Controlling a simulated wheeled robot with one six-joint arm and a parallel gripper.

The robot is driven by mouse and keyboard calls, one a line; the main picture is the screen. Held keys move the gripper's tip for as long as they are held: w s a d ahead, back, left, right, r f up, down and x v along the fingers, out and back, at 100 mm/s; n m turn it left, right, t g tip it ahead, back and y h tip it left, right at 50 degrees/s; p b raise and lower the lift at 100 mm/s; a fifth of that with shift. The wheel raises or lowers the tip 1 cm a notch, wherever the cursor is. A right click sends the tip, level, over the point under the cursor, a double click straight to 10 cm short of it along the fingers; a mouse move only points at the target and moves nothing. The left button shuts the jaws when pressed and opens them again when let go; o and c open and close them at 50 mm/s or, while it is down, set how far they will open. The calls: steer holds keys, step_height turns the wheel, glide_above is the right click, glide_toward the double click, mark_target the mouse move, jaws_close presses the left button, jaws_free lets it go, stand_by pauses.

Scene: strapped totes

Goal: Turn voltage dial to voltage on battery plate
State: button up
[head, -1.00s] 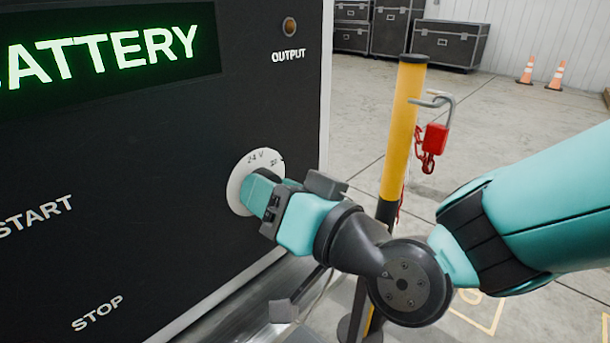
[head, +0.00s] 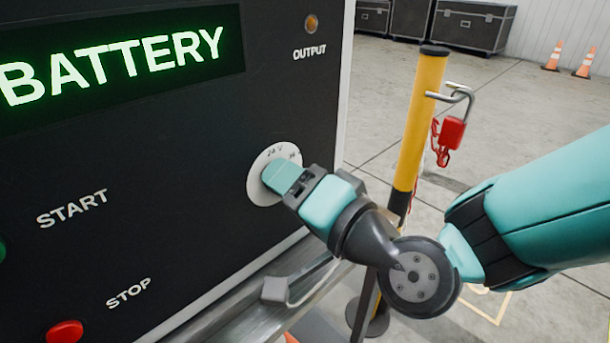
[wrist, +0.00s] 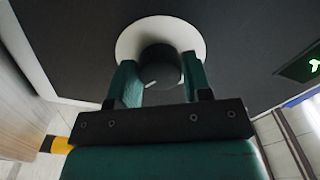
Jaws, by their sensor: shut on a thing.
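The voltage dial (head: 264,162) has a round white plate on the dark charger panel. Part of its printed scale shows above my gripper, including "24 V"; the rest is hidden. My gripper (head: 277,178) is at the dial. In the wrist view, the dial's dark knob (wrist: 160,68) sits between the two teal fingers of my gripper (wrist: 158,82), which are shut on it. A pale pointer mark shows on the knob's lower left. The battery plate is not in view.
The panel has a lit BATTERY display (head: 115,60), an OUTPUT lamp (head: 311,23) and a red STOP button (head: 65,332). A yellow and black post (head: 420,120) with a red padlock (head: 452,132) stands close to my arm. Cones and cases are far back.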

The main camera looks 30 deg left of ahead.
steer(key=o, duration=0.9)
steer(key=shift+b+v, duration=7.6)
steer(key=shift+v, duration=1.1)
steer(key=shift+r, duration=0.1)
